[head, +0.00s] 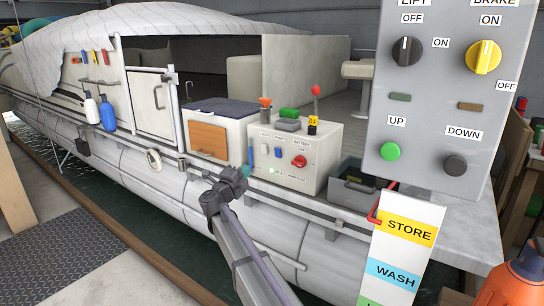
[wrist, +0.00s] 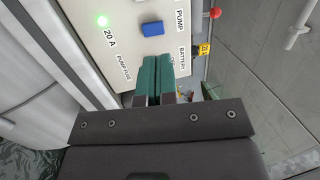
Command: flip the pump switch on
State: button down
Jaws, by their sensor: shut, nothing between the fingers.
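The pump switch (wrist: 152,29) is a small blue rocker beside the printed word PUMP on a white panel in the wrist view. It also shows in the head view (head: 278,152) on the front of a white console box (head: 320,165) on the boat's side deck. I cannot tell which way the rocker is tipped. My gripper (wrist: 157,57) is shut and empty, its teal fingers together and pointing toward the panel near the switch. In the head view my gripper (head: 246,171) is just left of the console's front, apparently clear of the switch.
The console also bears a white switch (head: 264,148), a red battery knob (head: 299,161) and a lit green lamp (wrist: 102,21) by the fuse label. A grey bin (head: 352,197) stands right of it. A cooler box (head: 225,110) stands left. A large control panel (head: 430,160) fills the right foreground.

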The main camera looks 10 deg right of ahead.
aim_at(276, 149)
jog(key=shift+s+d+m+g+h, duration=0.6)
jog(key=shift+d+m+g+h, duration=0.1)
jog(key=shift+m+h, duration=0.1)
jog(key=p+x, duration=0.2)
jog(key=x, duration=1.2)
jog(key=shift+w+p, duration=0.1)
jog(key=shift+p, duration=0.25)
